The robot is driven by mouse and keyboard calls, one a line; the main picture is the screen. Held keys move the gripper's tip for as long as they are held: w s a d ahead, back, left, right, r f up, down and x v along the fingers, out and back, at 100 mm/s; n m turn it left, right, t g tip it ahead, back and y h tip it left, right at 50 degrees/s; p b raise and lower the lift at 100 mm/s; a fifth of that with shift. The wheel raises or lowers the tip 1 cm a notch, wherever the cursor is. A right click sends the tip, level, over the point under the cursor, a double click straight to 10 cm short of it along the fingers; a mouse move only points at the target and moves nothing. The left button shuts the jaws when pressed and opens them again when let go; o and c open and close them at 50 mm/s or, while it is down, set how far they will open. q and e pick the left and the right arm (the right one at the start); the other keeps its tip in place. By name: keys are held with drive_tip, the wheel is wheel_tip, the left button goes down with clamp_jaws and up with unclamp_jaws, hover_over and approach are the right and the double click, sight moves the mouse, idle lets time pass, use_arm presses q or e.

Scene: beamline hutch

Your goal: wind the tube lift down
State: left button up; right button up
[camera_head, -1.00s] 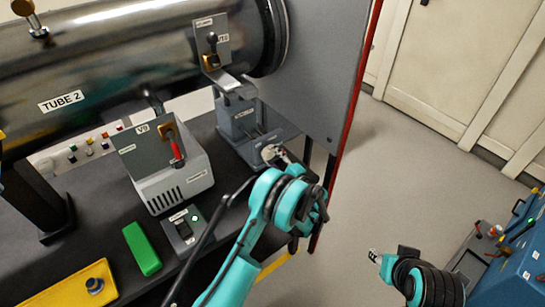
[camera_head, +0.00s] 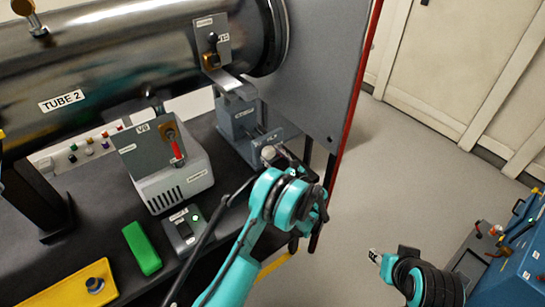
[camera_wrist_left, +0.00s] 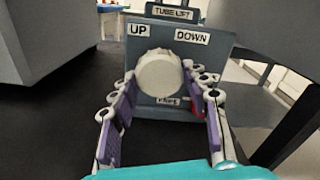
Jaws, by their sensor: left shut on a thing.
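The tube lift (camera_head: 236,122) is a grey stand with a bracket under the metal tube. In the left wrist view its grey panel (camera_wrist_left: 163,113) has an UP label at left and a DOWN label at right. A round pale knob (camera_wrist_left: 160,73) sticks out of the panel; it also shows in the head view (camera_head: 268,153). My left gripper (camera_wrist_left: 160,80) is shut on this knob, a purple-padded finger at each side. In the head view the left gripper (camera_head: 277,157) is partly hidden by its own wrist. My right gripper (camera_head: 375,257) is at the lower right, its fingers unclear.
The large tube marked TUBE 2 (camera_head: 85,85) lies above the dark bench. A grey valve box (camera_head: 175,175), a small switch box (camera_head: 184,229), a green block (camera_head: 142,248) and a yellow plate (camera_head: 75,288) stand left of my left arm. A red-edged panel (camera_head: 320,65) rises behind the lift.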

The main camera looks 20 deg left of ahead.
use_arm(q)
drive_tip(key=m, duration=0.4)
drive_tip(key=shift+m, duration=0.3)
drive_tip(key=m, duration=0.4)
drive_tip(key=shift+m, duration=0.3)
drive_tip(key=m, duration=0.4)
drive_tip(key=shift+s, duration=0.1)
drive_tip(key=shift+m, duration=2.5)
drive_tip(key=o, duration=1.1)
drive_tip(key=shift+o, duration=0.2)
